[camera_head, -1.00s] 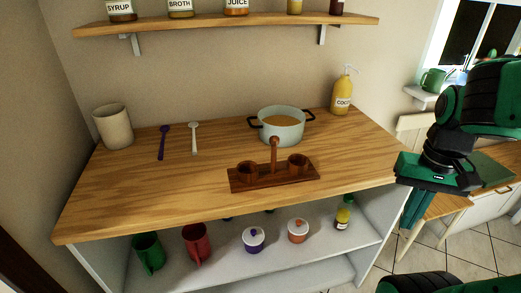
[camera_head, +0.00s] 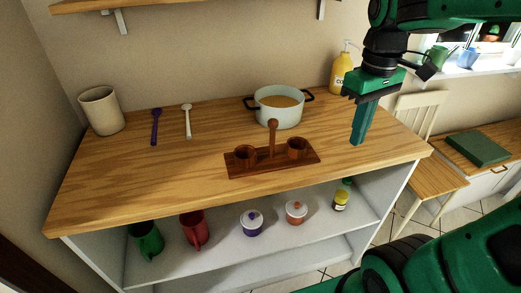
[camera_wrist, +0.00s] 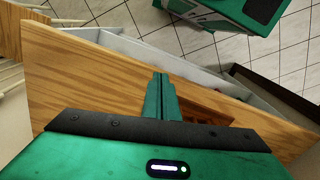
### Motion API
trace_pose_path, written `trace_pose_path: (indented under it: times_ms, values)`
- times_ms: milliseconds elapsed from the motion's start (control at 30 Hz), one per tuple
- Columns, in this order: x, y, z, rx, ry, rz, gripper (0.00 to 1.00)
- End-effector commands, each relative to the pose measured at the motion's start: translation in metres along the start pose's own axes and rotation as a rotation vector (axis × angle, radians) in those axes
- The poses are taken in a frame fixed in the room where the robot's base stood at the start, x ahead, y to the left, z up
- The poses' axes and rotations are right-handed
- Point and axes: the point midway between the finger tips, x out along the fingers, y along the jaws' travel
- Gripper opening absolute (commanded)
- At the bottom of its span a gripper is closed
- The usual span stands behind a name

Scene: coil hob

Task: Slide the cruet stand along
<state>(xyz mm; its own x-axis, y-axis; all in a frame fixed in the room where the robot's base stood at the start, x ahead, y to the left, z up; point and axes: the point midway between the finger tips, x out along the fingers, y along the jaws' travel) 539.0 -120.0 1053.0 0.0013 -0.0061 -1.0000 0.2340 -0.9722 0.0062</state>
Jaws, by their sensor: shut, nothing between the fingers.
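The cruet stand (camera_head: 272,166) is a dark wooden base with a cup at each end and an upright knobbed handle in the middle. It stands near the front middle of the wooden counter (camera_head: 110,185). My gripper (camera_head: 357,142) is shut and empty, pointing down over the right part of the counter, to the right of the stand and apart from it. In the wrist view my gripper's closed fingers (camera_wrist: 160,95) show over the wood. Part of the cruet stand (camera_wrist: 208,108) shows just beyond them, mostly hidden by the gripper body.
A pot (camera_head: 279,108) stands behind the stand, with a yellow bottle (camera_head: 341,72) at the back right. Two spoons and a beige crock (camera_head: 101,111) are at the left. Counter left of the stand is clear. Mugs and jars sit on the shelf below.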

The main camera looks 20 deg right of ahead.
Motion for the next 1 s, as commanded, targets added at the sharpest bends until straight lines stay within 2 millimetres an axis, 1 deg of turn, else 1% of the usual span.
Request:
trace_pose_path:
  times_ms: [33,67,100,167,200,300,333,400,500,567,633,767,1000]
  values:
    - [-0.016,-0.016,-0.033,-0.179,0.000,0.003,0.00]
    - [-0.025,-0.027,-0.049,-0.288,0.000,0.003,0.00]
    - [-0.036,-0.043,-0.069,-0.431,0.001,0.003,0.00]
    - [-0.051,-0.067,-0.096,-0.631,0.001,0.002,0.00]
    - [-0.060,-0.083,-0.111,-0.750,0.001,0.001,0.00]
    - [-0.076,-0.119,-0.139,-0.998,0.002,-0.002,0.00]
    - [-0.080,-0.128,-0.144,-1.055,0.002,-0.003,0.00]
    - [-0.087,-0.144,-0.154,-1.160,0.003,-0.005,0.00]
    - [-0.091,-0.157,-0.160,-1.240,0.003,-0.007,0.00]
    - [-0.089,-0.160,-0.162,-1.260,0.002,-0.007,0.00]
    - [-0.083,-0.160,-0.162,-1.264,0.002,-0.008,0.00]
    - [-0.064,-0.160,-0.161,-1.261,0.001,-0.008,0.00]
    - [-0.019,-0.160,-0.161,-1.259,0.000,-0.008,0.00]
